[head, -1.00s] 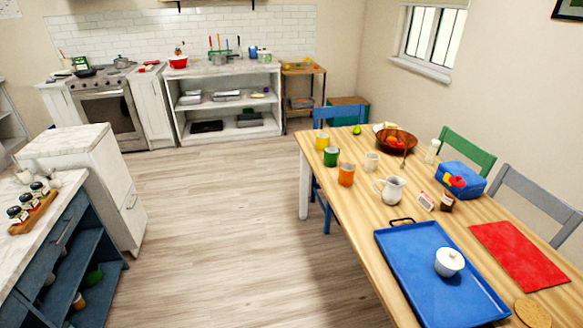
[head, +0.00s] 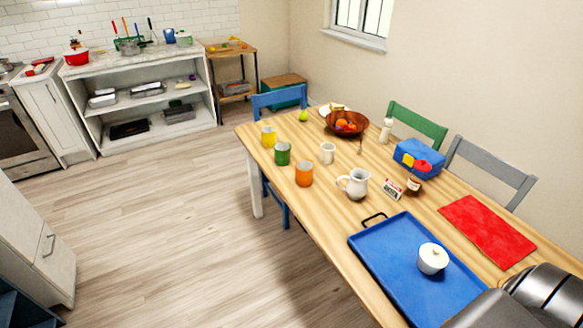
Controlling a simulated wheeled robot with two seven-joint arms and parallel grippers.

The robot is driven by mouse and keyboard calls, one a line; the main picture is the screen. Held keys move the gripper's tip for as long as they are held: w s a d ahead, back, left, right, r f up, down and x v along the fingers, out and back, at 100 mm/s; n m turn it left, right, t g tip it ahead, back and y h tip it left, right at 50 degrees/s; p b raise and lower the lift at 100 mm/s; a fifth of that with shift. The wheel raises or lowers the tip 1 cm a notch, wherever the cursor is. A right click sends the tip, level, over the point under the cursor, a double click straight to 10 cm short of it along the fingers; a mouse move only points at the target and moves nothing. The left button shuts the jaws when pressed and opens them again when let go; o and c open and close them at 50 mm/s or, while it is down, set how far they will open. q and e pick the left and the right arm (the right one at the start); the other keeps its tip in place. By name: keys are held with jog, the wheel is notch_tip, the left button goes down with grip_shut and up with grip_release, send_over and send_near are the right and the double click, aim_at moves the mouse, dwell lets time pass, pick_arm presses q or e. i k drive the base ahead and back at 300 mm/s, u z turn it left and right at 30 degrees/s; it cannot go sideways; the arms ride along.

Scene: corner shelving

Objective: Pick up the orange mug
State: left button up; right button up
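The orange mug (head: 304,174) stands upright near the left edge of the wooden table (head: 328,222) in the head view. A green mug (head: 283,154) stands just behind it, and a white pitcher (head: 353,184) stands to its right. Part of my arm shows at the bottom right corner, over the table's near end. Neither of my grippers is in view, and nothing touches the orange mug.
A yellow mug (head: 268,136), a white mug (head: 327,153) and a fruit bowl (head: 347,123) stand farther back. Chairs surround the table. The floor (head: 160,240) left of it is clear.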

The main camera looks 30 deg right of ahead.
aim_at(304, 169)
jog(key=z, duration=0.3)
jog(key=i, duration=0.75)
jog(key=z, duration=0.95)
jog(key=i, duration=0.4)
jog(key=z, duration=0.35)
